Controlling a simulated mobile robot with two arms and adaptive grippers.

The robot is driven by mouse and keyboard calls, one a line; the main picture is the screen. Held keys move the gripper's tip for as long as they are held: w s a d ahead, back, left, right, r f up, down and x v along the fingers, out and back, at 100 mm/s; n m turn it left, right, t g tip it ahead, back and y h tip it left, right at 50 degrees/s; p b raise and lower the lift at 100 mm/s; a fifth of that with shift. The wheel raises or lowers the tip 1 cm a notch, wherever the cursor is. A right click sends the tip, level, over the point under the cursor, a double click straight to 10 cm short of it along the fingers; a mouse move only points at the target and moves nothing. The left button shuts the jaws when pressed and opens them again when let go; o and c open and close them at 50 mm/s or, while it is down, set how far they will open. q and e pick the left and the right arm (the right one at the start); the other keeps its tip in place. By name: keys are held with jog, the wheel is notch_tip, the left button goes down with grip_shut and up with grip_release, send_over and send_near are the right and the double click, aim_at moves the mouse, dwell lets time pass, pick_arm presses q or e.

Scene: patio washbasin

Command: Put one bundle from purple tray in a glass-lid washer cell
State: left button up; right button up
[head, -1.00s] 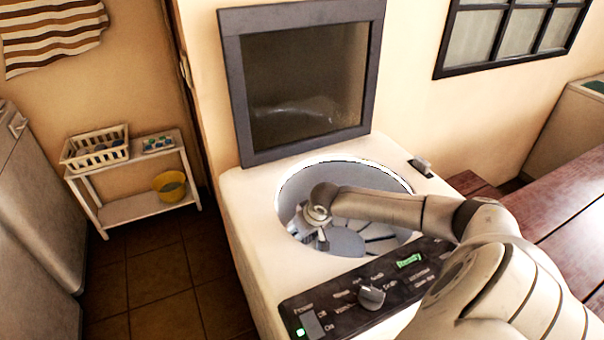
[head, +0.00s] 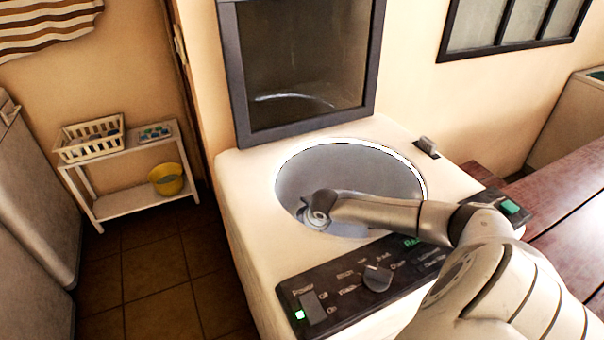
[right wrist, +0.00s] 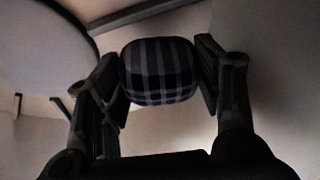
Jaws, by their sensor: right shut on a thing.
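The washer (head: 240,200) stands in the middle of the head view with its glass lid (head: 305,65) raised upright. My right arm reaches into its round drum opening (head: 375,170). My right gripper (head: 313,220) is inside the opening near its front left edge, and its fingers are mostly hidden there. In the right wrist view, the gripper is shut on a dark checked cloth bundle (right wrist: 158,72), held between both fingers. Pale drum walls surround it, and I cannot tell if it touches the drum floor. The purple tray and my left gripper are not in view.
The control panel (head: 350,290), with a knob and a green light, lies along the washer's front. A white shelf (head: 130,200) at left holds a basket (head: 90,140) and a yellow bucket (head: 167,178). A red-brown wooden table (head: 560,210) is at right.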

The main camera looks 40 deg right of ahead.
jog(key=shift+f, duration=0.1)
jog(key=o, duration=1.3)
jog(key=shift+c, duration=0.2)
jog(key=shift+a, duration=0.15)
jog(key=r, duration=1)
jog(key=shift+w+d, duration=0.1)
jog(key=shift+d, duration=0.2)
